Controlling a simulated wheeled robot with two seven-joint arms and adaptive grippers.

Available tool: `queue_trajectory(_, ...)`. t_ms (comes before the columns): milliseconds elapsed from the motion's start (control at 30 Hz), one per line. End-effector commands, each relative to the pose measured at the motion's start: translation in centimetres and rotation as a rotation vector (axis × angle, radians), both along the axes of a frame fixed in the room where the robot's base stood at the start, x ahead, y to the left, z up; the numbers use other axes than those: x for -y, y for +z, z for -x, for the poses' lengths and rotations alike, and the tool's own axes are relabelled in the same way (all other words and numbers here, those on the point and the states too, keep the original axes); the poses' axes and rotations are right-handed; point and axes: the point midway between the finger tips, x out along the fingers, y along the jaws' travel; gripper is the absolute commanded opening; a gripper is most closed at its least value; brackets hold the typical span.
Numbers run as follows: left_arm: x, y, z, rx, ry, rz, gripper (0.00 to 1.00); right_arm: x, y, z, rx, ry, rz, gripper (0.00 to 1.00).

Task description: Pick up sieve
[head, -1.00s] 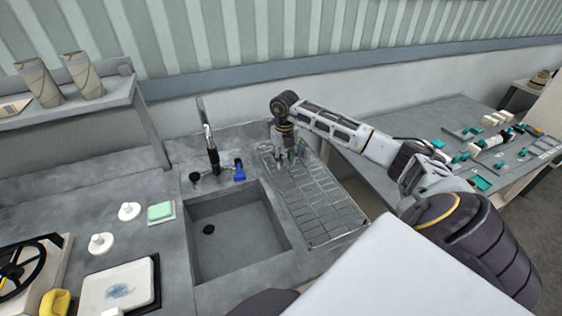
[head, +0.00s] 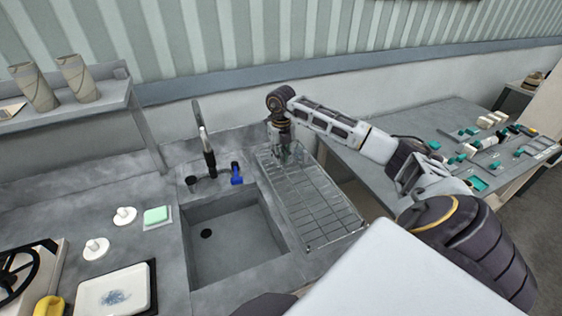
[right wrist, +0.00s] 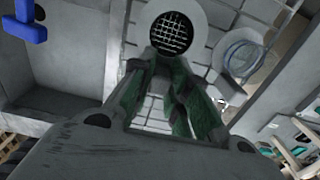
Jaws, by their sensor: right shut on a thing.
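The sieve (right wrist: 172,32) shows in the right wrist view as a pale round rim with a dark mesh, at the tips of my right gripper's green fingers. My right gripper (right wrist: 172,62) is shut on it. In the head view my right gripper (head: 284,155) points down at the far end of the wire drying rack (head: 320,205), beside the sink. The sieve is too small and too covered to make out in the head view. My left gripper is not in view.
A clear round glass-like thing (right wrist: 243,53) stands close beside the sieve. The sink (head: 235,240) is left of the rack, with a tap (head: 208,150) and a blue object (head: 237,173) behind it. A table of small parts (head: 480,150) is at the right.

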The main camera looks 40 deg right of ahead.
Motion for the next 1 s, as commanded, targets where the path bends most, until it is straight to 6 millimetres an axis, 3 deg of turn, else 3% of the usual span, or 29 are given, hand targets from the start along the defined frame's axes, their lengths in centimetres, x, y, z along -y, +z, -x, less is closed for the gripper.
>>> queue_trajectory(500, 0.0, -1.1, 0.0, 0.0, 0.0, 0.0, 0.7, 0.0, 6.4, -0.1, 0.002, 0.001, 0.0, 0.0)
queue_trajectory(1000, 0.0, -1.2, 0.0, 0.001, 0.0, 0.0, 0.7, 0.0, 7.6, 0.0, 0.0, 0.001, -0.001, 0.0)
